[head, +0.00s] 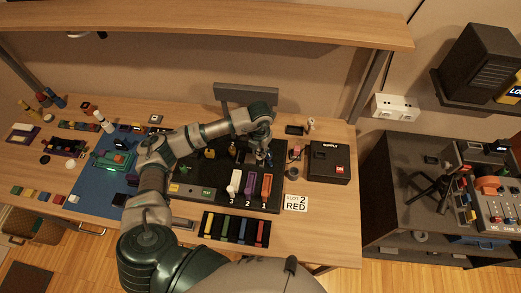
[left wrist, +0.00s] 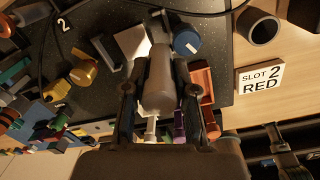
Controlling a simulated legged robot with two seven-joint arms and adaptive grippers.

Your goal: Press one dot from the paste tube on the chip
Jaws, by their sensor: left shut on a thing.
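My left gripper (head: 263,150) is over the right part of the dark board (head: 215,200) in the head view. In the left wrist view its two fingers (left wrist: 158,95) are shut on a pale grey tube (left wrist: 157,80) with a narrow white tip, which looks like the paste tube. The tube lies lengthwise between the fingers. In the head view the gripper and arm largely hide it. I cannot pick out the chip with certainty in either view. My right gripper is not in view.
White, purple and orange (head: 266,187) blocks stand by numbers on the board. A "SLOT 2 RED" card (head: 296,203), a tray of coloured bars (head: 236,229) and a black SUPPLY box (head: 329,162) are close by. A blue mat (head: 92,185) with several parts lies left. A shelf (head: 200,27) overhangs the back.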

